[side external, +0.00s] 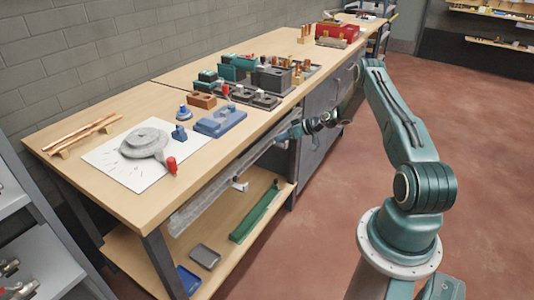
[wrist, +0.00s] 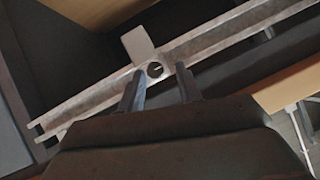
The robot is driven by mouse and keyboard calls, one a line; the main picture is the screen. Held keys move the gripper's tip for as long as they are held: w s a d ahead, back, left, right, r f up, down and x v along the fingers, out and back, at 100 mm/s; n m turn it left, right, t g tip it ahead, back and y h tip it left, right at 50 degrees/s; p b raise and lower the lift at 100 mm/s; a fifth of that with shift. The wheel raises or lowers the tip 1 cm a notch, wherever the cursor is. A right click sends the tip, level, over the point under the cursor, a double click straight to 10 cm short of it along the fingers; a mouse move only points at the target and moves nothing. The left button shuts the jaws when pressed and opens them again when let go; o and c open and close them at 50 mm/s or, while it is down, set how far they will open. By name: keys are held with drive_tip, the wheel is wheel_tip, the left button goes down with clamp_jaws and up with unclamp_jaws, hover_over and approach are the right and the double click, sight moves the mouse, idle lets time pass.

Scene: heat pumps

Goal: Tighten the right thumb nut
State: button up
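A long grey metal rail (side external: 215,193) runs along the front of the workbench, below its top. In the wrist view the rail (wrist: 230,38) crosses diagonally, with a pale rectangular tab (wrist: 138,46) on it. Beside the tab is a small round, dark-centred part (wrist: 154,70), which looks like the thumb nut. My gripper (wrist: 161,70) is open, its two fingers apart on either side of this part; contact cannot be told. In the side view my gripper (side external: 286,135) is at the right part of the rail, where the nut is too small to make out.
The workbench top (side external: 110,190) holds a white sheet (side external: 125,172) with a grey round part, a blue block (side external: 220,121) and several small parts. A lower shelf (side external: 225,240) carries a green tray (side external: 255,212). A second pale bracket (side external: 240,186) sits further left on the rail.

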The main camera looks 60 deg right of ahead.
drive_tip(key=shift+v, duration=2.1)
drive_tip(key=shift+f, duration=0.1)
drive_tip(key=s+a+r+n+g+h, duration=0.1)
drive_tip(key=a+r+n+g, duration=0.35)
drive_tip(key=a+r, duration=2.1)
drive_tip(key=s+a+r+m+g+h, duration=0.1)
drive_tip(key=s+a+r+m, duration=0.1)
drive_tip(key=s+a+r, duration=0.9)
drive_tip(key=s+a+f, duration=0.1)
drive_tip(key=s, duration=0.6)
drive_tip(key=s+a+f, duration=0.1)
drive_tip(key=s+a, duration=0.1)
drive_tip(key=s, duration=0.5)
drive_tip(key=shift+s+a+m, duration=0.35)
drive_tip(key=shift+s+m, duration=0.05)
drive_tip(key=shift+m, duration=0.05)
